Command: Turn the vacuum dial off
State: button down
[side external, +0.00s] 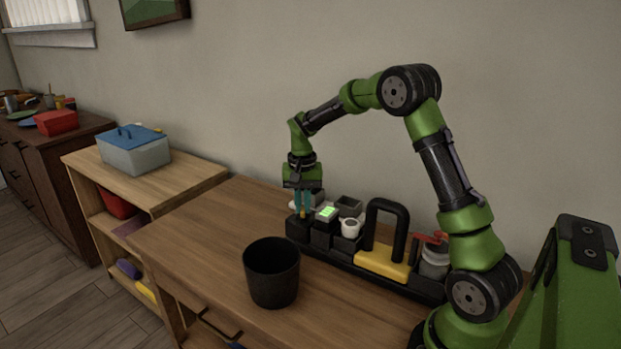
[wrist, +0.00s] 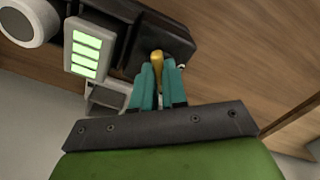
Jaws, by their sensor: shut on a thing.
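A long black device (side external: 348,259) with several modules stands on the wooden table, near the wall. My gripper (side external: 302,207) points down at its left end, and its teal fingers also show in the wrist view (wrist: 158,82). The fingers are shut on a small yellow knob (wrist: 156,58) on a dark block. The fingers hide part of the knob, and I cannot tell which way it is turned. Beside it is a grey module with a green-lit display (side external: 327,211), which shows several lit bars in the wrist view (wrist: 86,53). I see no readable label on the knob.
A black bin (side external: 271,272) stands in front of the device. A white round part (side external: 349,227), a yellow block with a black handle (side external: 384,262) and a red-topped jar (side external: 434,258) are along the device to the right. The table's left part is clear.

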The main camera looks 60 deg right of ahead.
aim_at(303, 207)
jog(key=n, duration=0.5)
jog(key=shift+n, duration=0.3)
jog(key=n, duration=0.5)
dwell(0.4)
jog(key=c, duration=1.2)
grip_release()
jog(key=shift+o, duration=0.2)
notch_tip(303, 207, up, 17)
jog(key=shift+d, duration=0.1)
